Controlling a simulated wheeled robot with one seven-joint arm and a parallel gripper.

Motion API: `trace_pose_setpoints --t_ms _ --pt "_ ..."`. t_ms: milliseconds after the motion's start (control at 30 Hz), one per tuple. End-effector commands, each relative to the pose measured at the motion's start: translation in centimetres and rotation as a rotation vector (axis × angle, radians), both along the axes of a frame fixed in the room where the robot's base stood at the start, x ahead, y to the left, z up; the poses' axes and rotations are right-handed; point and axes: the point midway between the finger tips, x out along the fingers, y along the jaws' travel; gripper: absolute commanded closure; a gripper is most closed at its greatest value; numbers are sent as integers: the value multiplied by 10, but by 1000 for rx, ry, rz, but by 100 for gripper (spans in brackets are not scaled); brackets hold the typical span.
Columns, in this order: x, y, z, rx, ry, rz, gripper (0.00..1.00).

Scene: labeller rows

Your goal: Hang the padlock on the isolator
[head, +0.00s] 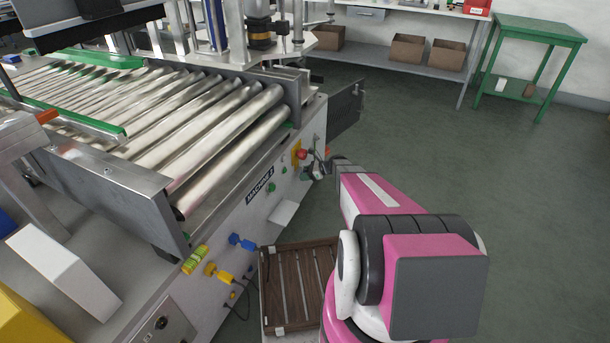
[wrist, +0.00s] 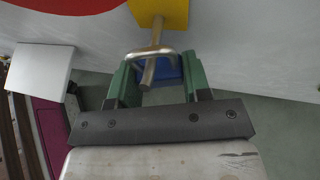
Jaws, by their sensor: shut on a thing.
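The isolator (head: 297,152) is a yellow plate with a red knob on the side of Machine 2. In the wrist view its yellow part (wrist: 172,14) carries a metal pin (wrist: 153,38) pointing towards me. My gripper (wrist: 157,66) is shut on the padlock, with a green finger on each side of its blue body (wrist: 172,72). The padlock's metal shackle (wrist: 180,53) crosses the pin. The pin's end shows inside the shackle's outline; I cannot tell how far through it is. In the head view my gripper (head: 319,170) is beside the isolator, small and partly hidden.
The roller conveyor (head: 190,125) runs above the machine side. A grey panel (head: 345,108) juts out behind my gripper. A white ledge (head: 282,213), blue fitting (head: 241,242) and yellow fitting (head: 218,272) stick out nearer me. A brown slatted crate (head: 270,290) stands below. Floor at right is clear.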

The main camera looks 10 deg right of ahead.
Motion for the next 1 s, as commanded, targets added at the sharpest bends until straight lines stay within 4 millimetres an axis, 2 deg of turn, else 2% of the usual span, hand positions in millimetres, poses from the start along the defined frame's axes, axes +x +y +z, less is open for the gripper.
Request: trace_pose_setpoints --t_ms 33,67,133,167,433,567,1000 --pt "0 0 0 0 0 0 84" --pt "0 0 0 0 0 0 53" --pt "0 0 0 0 0 0 30" --pt "0 0 0 0 0 0 26" --pt "0 0 0 0 0 0 26" --pt "-3 -7 5 0 0 -1 26" --pt "-25 -71 41 0 -1 -3 26"
